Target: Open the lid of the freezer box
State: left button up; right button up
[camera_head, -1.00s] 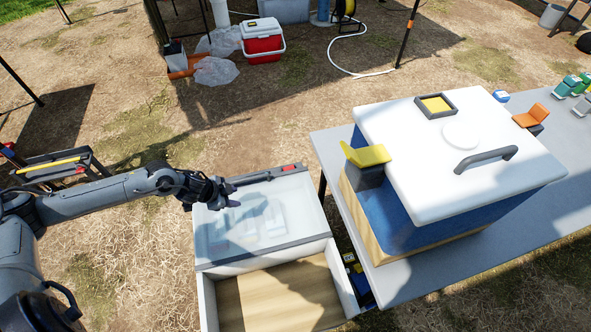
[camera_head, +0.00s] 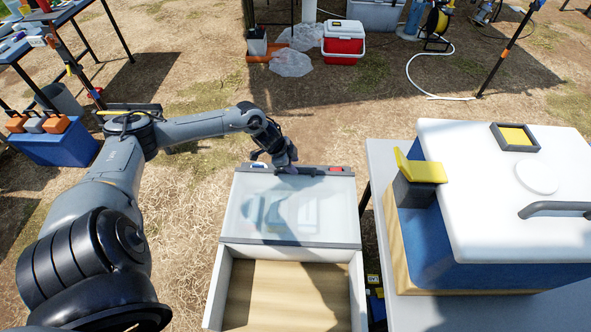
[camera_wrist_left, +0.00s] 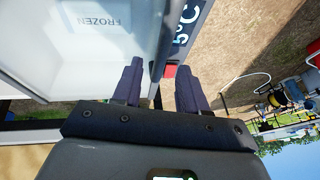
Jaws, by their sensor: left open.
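The freezer box (camera_head: 356,285) is a white box low in the middle of the head view. A pale, see-through lid (camera_head: 240,215) covers its back part, with a dark strip along the back edge. The front part is uncovered and shows a wooden floor. My left gripper (camera_head: 284,165) is open at the middle of the dark back strip; whether it touches is unclear. In the left wrist view the two dark fingers (camera_wrist_left: 159,72) are apart, beside pale panels with a FROZEN label (camera_wrist_left: 99,20) and a dark strip marked °C. My right gripper is not in view.
A blue cooler (camera_head: 425,235) with a white, handled lid (camera_head: 470,190) stands on a grey table (camera_head: 385,160) close to the right. A red-and-white cooler (camera_head: 343,45) is on the ground behind. Bare dry grass lies left of the box.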

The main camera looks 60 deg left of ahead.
pick_arm(q)
jog(key=shift+b+x, duration=0.35)
jog(key=shift+x, duration=0.95)
grip_shut()
